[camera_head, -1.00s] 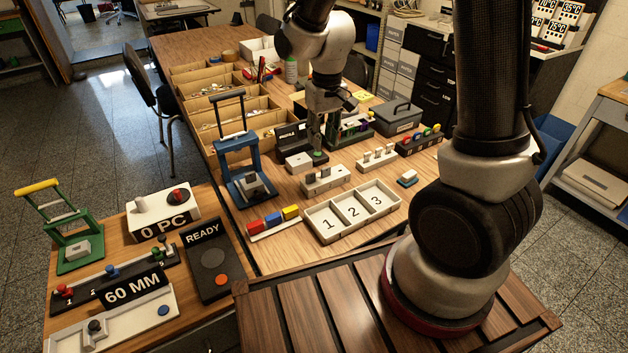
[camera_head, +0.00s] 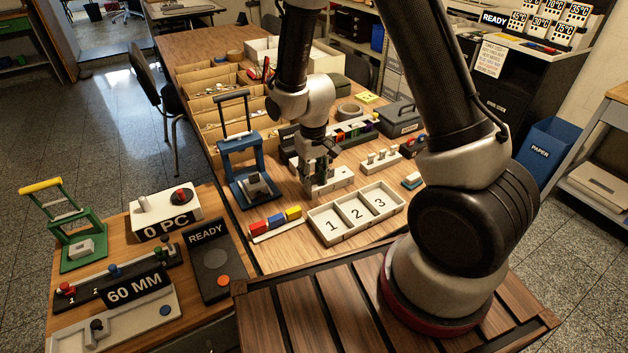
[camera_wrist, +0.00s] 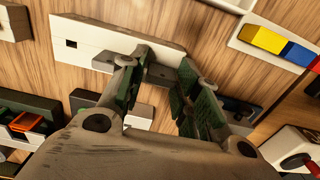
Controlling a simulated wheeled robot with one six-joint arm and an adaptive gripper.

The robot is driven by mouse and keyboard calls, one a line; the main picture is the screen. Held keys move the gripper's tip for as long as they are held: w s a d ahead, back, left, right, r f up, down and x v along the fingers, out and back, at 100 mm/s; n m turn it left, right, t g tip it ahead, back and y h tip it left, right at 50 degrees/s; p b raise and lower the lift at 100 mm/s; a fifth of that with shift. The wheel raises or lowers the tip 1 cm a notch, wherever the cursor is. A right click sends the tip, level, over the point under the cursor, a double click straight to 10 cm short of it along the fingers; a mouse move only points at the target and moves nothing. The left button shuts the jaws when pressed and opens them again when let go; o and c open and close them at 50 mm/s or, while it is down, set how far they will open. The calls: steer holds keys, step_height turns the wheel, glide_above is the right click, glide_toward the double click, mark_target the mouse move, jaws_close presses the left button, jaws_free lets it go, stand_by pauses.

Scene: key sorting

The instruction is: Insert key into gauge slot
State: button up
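My gripper (camera_head: 318,186) is low over a white rack (camera_head: 345,183) of grey keys, behind the 1-2-3 tray. In the wrist view the two green-padded fingers (camera_wrist: 163,66) stand apart at the rack (camera_wrist: 95,37). A grey key (camera_wrist: 160,73) shows between them; I see no clear contact on both sides. Another grey key (camera_wrist: 105,60) is partly hidden beside the left finger. A small square slot (camera_wrist: 72,44) in the rack is empty. I cannot make out the gauge slot; the arm covers the area behind the rack.
The white 1-2-3 tray (camera_head: 342,236) lies in front of the rack. Red, blue and yellow blocks (camera_head: 275,222) lie at its left. A blue press (camera_head: 243,165) stands at the left. Another peg rack (camera_head: 381,160) and a grey toolbox (camera_head: 398,118) are at the right.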

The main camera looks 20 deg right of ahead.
steer(key=c, duration=0.4)
